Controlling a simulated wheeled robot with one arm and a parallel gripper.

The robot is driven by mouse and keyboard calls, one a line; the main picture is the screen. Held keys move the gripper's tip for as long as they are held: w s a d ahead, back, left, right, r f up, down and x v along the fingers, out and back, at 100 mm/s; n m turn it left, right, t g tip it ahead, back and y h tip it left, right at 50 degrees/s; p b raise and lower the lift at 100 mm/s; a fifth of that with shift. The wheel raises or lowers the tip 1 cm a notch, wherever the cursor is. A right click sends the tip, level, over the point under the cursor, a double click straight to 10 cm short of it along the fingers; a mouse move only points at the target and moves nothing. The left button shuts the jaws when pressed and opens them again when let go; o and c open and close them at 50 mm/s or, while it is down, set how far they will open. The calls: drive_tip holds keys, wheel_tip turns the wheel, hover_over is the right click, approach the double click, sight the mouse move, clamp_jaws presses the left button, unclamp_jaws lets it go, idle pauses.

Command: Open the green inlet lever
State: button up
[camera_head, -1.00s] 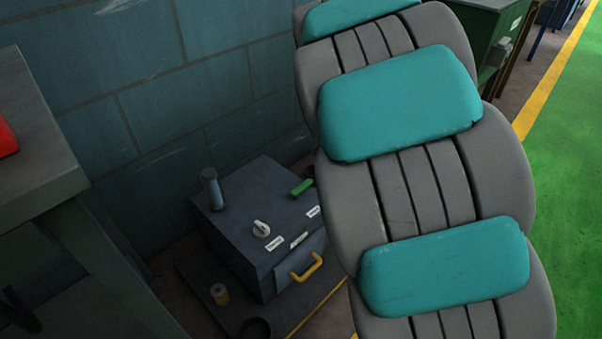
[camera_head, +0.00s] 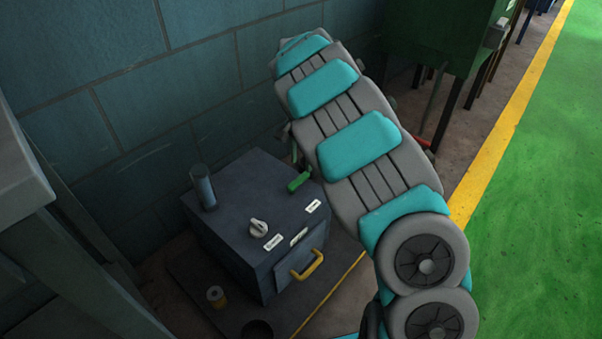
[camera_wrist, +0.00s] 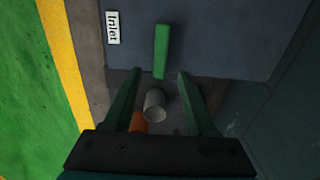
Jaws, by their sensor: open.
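The green inlet lever (camera_head: 299,181) sits on the right rear top of a dark blue-grey box (camera_head: 228,215), beside my arm, in the head view. In the wrist view the green lever (camera_wrist: 161,50) points along the picture's vertical, just beyond the fingertips and between their lines. A white label reading "Inlet" (camera_wrist: 113,27) is to its left. My gripper (camera_wrist: 158,75) is open, with a dark green finger on each side and a gap to the lever. A pale cylinder (camera_wrist: 154,105) with an orange part shows lower down between the fingers.
The box carries a white knob (camera_head: 258,228), a grey upright cylinder (camera_head: 203,187) and a yellow front handle (camera_head: 307,266). A blue block wall (camera_head: 110,90) stands close behind. A grey bench (camera_head: 25,180) is at left. Green floor (camera_head: 545,210) is free at right.

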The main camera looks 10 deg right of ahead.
sight(301, 177)
wheel_tip(301, 177, down, 6)
drive_tip(key=shift+r, duration=0.1)
clamp_jaws()
idle(0.5)
idle(1.0)
